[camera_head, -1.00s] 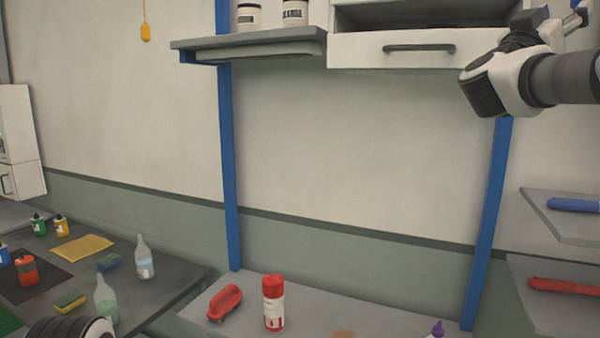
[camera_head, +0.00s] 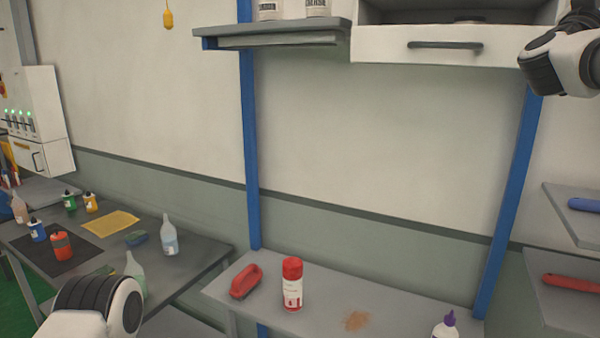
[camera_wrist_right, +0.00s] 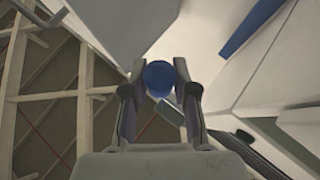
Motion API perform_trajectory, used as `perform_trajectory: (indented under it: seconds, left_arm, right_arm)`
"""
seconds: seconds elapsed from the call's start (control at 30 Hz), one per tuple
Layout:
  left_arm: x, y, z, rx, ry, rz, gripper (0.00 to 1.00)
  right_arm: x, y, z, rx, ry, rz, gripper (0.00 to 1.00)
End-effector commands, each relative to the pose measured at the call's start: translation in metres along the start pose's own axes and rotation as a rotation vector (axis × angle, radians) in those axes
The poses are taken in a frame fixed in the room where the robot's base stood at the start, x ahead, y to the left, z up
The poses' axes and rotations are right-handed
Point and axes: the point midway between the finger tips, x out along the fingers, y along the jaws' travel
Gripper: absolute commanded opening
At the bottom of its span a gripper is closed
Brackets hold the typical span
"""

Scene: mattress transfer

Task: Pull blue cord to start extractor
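A round blue piece (camera_wrist_right: 158,76), seen nearly end-on, sits between the fingertips of my right gripper (camera_wrist_right: 160,85) in the right wrist view. It looks like the end of the blue cord's handle; no cord shows. The fingers flank it closely on both sides, but I cannot tell whether they grip it. In the head view my right arm (camera_head: 562,58) is at the top right, and its gripper and the blue piece are out of frame. My left arm (camera_head: 95,305) shows at the bottom left; its gripper is not in view.
A yellow pull handle (camera_head: 168,19) hangs at the top left. A wall shelf (camera_head: 270,32) and a drawer (camera_head: 445,46) are beside my right arm. Bottles crowd the left table (camera_head: 190,262).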

Motion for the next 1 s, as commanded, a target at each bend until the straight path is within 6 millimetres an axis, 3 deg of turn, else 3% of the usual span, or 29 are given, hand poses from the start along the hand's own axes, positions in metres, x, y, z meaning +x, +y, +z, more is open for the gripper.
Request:
perform_trajectory:
  seconds: [0.87, 0.9, 0.97, 1.0]
  left_arm:
    - [0.008, 0.000, 0.000, 0.000, 0.000, 0.000, 0.00]
    - [0.008, 0.000, 0.000, 0.000, 0.000, 0.000, 0.00]
    - [0.008, 0.000, 0.000, 0.000, 0.000, 0.000, 0.00]
    - [0.008, 0.000, 0.000, 0.000, 0.000, 0.000, 0.00]
  right_arm:
    - [-0.006, 0.000, 0.010, 0.000, -0.002, 0.001, 0.08]
    - [-0.006, 0.000, 0.010, 0.000, -0.002, 0.001, 0.34]
    - [-0.006, 0.000, 0.010, 0.000, -0.002, 0.001, 0.54]
    - [-0.006, 0.000, 0.010, 0.000, -0.002, 0.001, 0.54]
